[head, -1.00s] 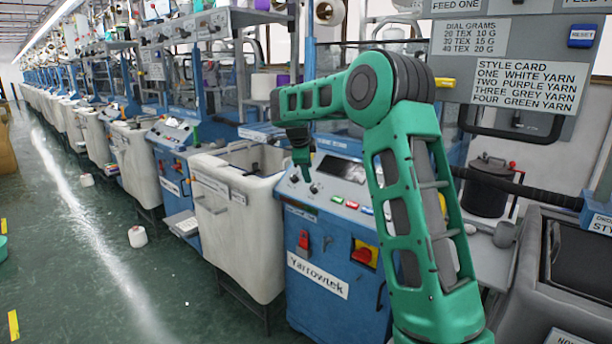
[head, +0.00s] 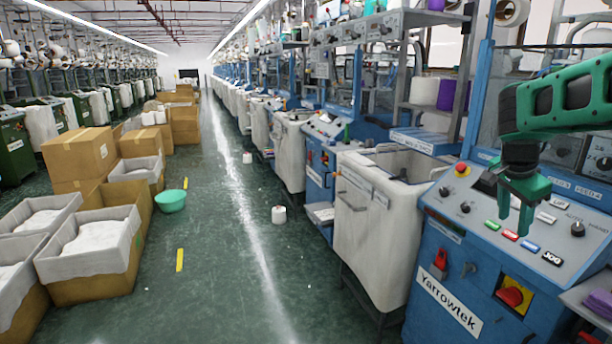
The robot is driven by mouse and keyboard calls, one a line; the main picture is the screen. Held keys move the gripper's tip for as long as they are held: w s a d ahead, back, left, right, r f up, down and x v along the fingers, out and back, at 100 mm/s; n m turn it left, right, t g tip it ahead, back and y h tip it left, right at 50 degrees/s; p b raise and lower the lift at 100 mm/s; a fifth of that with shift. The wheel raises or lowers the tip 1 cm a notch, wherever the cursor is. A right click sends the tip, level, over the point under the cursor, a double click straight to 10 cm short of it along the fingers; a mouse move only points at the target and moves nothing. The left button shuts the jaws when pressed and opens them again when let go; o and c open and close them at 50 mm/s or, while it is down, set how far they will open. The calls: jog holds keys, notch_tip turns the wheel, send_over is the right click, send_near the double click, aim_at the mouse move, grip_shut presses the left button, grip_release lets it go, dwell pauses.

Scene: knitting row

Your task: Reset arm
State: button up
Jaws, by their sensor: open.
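My gripper (head: 515,222), green, is at the right of the head view. It points down with its two fingers apart, open and with nothing between them. It shows in front of the sloped control panel of the blue Yarrowtek machine (head: 440,262); I cannot tell how far it is from the panel. My green forearm runs from it out of the right edge, so the rest of my arm is out of view.
A white bin (head: 370,240) stands left of the blue machine. A white cone (head: 279,214) stands on the aisle floor. A teal basin (head: 171,201) and cardboard boxes (head: 78,153) line the left. The aisle (head: 215,260) between is largely clear.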

jog(key=s+a+f+n+g+y, duration=0.1)
jog(key=s+a+f+n, duration=0.2)
jog(key=s, duration=0.8)
jog(key=s+a+f+n+y, duration=0.1)
jog(key=s+a+f+n, duration=0.1)
jog(key=s, duration=0.8)
jog(key=s+a+f+n+g+y, duration=0.1)
jog(key=s+a+f+n+y, duration=0.1)
jog(key=s, duration=0.9)
notch_tip(320, 180, down, 2)
jog(key=a+n, duration=0.1)
jog(key=n, duration=0.2)
jog(key=shift+s+a+f+g, duration=0.2)
jog(key=shift+s+a+g, duration=0.1)
jog(key=shift+s+a, duration=0.05)
